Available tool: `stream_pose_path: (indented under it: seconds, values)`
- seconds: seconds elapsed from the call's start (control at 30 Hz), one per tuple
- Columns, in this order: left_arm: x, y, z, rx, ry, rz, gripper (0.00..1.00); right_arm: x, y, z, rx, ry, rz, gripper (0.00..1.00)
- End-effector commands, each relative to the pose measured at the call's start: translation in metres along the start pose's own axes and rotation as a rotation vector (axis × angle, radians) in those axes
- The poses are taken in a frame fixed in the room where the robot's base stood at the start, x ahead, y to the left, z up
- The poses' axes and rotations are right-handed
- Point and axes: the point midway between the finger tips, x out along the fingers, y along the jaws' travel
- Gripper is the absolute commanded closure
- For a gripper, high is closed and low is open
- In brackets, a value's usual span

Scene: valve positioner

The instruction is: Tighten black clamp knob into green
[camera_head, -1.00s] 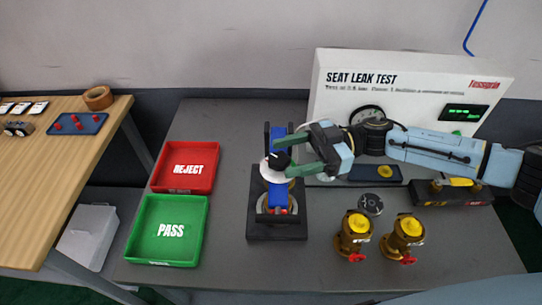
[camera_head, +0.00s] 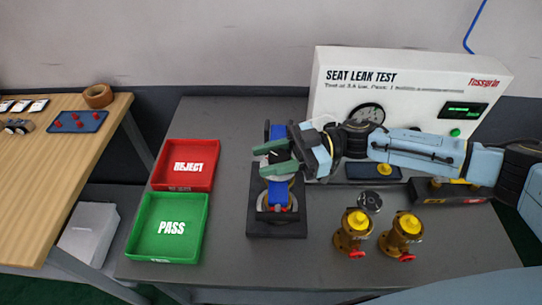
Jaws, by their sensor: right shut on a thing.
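The black clamp knob (camera_head: 274,157) sits on top of the blue clamp fixture (camera_head: 278,193), on a pale round dial that is mostly covered now. My right gripper (camera_head: 271,159) reaches in from the right, its green fingers shut on the knob, one finger on the far side and one on the near side. The fingers hide much of the knob and dial, so I cannot tell where the knob points against any green zone. The fixture stands on a black base (camera_head: 263,230). My left gripper is not in view.
The red REJECT tray (camera_head: 208,150) and green PASS tray (camera_head: 201,206) lie left of the fixture. Two brass valves with yellow tops (camera_head: 357,222) (camera_head: 408,226) stand at right. The SEAT LEAK TEST panel (camera_head: 420,70) stands behind. The grey table front is clear.

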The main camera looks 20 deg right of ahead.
Motion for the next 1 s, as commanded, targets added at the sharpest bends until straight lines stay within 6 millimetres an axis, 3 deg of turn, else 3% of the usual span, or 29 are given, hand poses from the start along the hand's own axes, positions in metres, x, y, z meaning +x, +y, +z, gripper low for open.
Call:
stream_pose_path:
  seconds: [0.37,1.0]
  values:
    - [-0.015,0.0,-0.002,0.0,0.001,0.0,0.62,0.0,0.0,-0.003,0.003,0.0,0.064,0.84]
    - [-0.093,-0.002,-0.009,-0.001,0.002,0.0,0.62,-0.002,0.006,-0.003,0.011,0.002,0.607,0.84]
